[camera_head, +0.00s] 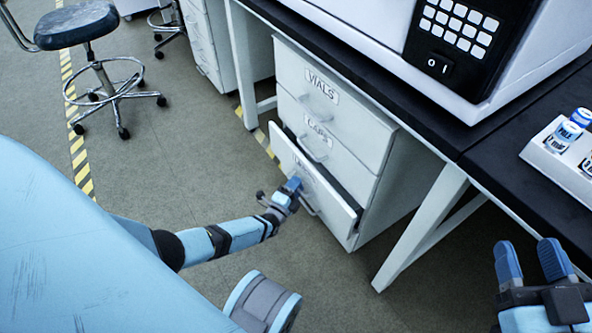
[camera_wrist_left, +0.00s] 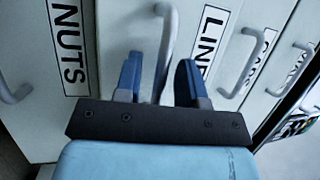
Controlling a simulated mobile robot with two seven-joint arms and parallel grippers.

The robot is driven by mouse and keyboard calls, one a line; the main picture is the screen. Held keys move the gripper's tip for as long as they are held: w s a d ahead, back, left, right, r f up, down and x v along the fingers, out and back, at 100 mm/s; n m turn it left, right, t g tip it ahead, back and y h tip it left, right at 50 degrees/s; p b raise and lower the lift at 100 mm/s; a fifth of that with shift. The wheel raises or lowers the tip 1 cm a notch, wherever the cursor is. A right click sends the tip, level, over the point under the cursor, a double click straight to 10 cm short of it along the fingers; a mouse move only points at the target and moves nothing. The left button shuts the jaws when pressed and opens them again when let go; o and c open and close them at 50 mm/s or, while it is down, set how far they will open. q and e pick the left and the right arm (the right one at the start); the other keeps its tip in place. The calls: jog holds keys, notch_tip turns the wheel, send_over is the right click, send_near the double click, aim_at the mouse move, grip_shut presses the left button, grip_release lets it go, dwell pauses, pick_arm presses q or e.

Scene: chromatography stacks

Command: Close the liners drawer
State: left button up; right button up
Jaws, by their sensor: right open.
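The liners drawer (camera_head: 335,207) is pulled partly out of the white cabinet, with a dark gap behind its front. Its bar handle (camera_head: 308,205) is partly hidden by my left gripper (camera_head: 291,187). In the left wrist view the handle (camera_wrist_left: 168,40) runs between the two blue fingers of my left gripper (camera_wrist_left: 159,80), beside the partly covered "LINE" label (camera_wrist_left: 210,40). Those fingers stand apart, with room around the handle. My right gripper (camera_head: 531,262) is open and empty at the lower right, in front of the bench.
The vials drawer (camera_head: 304,92) and caps drawer (camera_head: 345,162) above look shut. A drawer labelled "NUTS" (camera_wrist_left: 100,50) shows in the left wrist view. A white bench leg (camera_head: 420,230) stands right of the cabinet. A stool (camera_head: 75,25) stands on the floor at upper left.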

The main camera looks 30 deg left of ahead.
aim_at(305, 182)
pick_arm(q)
jog(key=shift+c, duration=0.4)
grip_shut()
jog(key=w, duration=0.2)
jog(key=w+d, duration=0.1)
jog(key=shift+w+d, duration=0.2)
jog(key=shift+w, duration=0.2)
jog(key=shift+w+r, duration=0.1)
jog(key=shift+o, duration=0.4)
grip_release()
jog(key=shift+w+d, duration=0.1)
